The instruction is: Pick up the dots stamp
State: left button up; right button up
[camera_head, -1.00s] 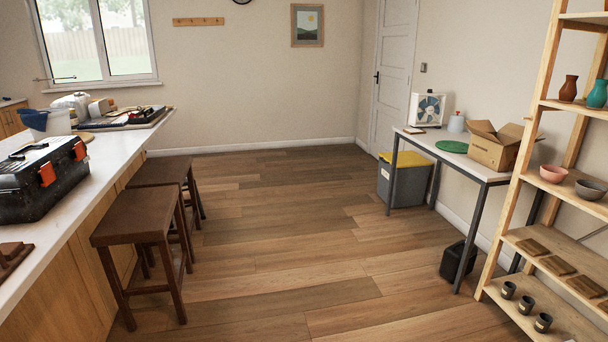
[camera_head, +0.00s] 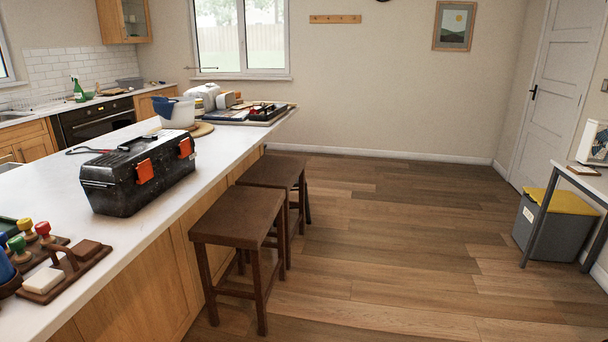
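Several stamps with round coloured handles stand on a dark wooden holder near the front left of the white counter (camera_head: 170,215). I see a red-handled stamp (camera_head: 43,229), a yellow-handled stamp (camera_head: 25,227) and a green-handled stamp (camera_head: 18,246). Their stamp faces are hidden, so I cannot tell which one is the dots stamp. Neither of my grippers is in view.
A wooden tray (camera_head: 85,268) with a white block lies beside the stamps. A black toolbox (camera_head: 135,180) stands farther along the counter. Two brown stools (camera_head: 237,215) stand against the counter's right side. The wooden floor (camera_head: 400,270) to the right is clear.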

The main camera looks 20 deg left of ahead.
aim_at(43, 228)
jog(key=i+u, duration=0.4)
jog(key=i+l+u, duration=0.15)
jog(key=u, duration=0.25)
jog(key=i+l+u, duration=0.6)
jog(key=u, duration=0.25)
jog(key=i+l+u, duration=0.3)
jog(key=l+u, duration=0.15)
jog(key=l, duration=0.2)
jog(key=i+l+u, duration=0.2)
jog(key=l, duration=0.15)
jog(key=l+u, duration=0.2)
jog(key=l, duration=0.2)
